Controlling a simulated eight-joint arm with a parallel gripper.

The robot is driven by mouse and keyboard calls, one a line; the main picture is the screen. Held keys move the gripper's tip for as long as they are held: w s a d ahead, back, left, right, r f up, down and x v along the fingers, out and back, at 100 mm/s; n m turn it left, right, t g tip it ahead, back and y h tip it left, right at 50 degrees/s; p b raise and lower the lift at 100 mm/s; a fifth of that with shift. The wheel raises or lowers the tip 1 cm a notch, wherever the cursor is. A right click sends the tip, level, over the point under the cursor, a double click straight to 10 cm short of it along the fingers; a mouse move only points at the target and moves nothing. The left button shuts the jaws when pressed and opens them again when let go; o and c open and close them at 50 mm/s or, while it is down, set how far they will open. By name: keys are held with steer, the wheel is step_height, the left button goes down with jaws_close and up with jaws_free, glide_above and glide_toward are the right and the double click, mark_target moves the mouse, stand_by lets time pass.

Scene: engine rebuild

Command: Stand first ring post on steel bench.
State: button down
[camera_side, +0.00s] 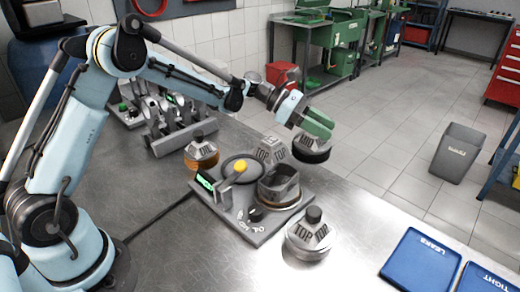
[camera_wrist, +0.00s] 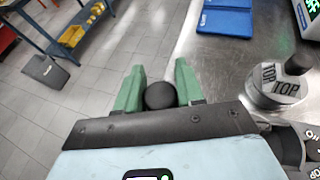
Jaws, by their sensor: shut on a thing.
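My gripper (camera_side: 316,124) has its green fingers shut on the black knob of a post. In the wrist view the round black knob (camera_wrist: 160,95) sits between the two green fingertips (camera_wrist: 158,88). In the side view a dark round base (camera_side: 312,150) shows below the fingers, near the far edge of the steel bench (camera_side: 365,215). I cannot tell whether it touches the bench. The post's upper part is hidden by the fingers. Another grey post marked TOP (camera_side: 310,236) with a black knob stands upright on the bench in front; I cannot tell which post is first.
A grey device (camera_side: 240,215) with a green display and a round seat is mid-bench. A grey TOP piece (camera_side: 270,150) and an orange-based post (camera_side: 201,152) stand behind it. Blue trays (camera_side: 420,262) lie at front right.

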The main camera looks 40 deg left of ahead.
mark_target(318, 149)
steer(key=shift+f, duration=3.2)
steer(key=shift+f, duration=0.15)
steer(key=c, duration=0.7)
jaws_free()
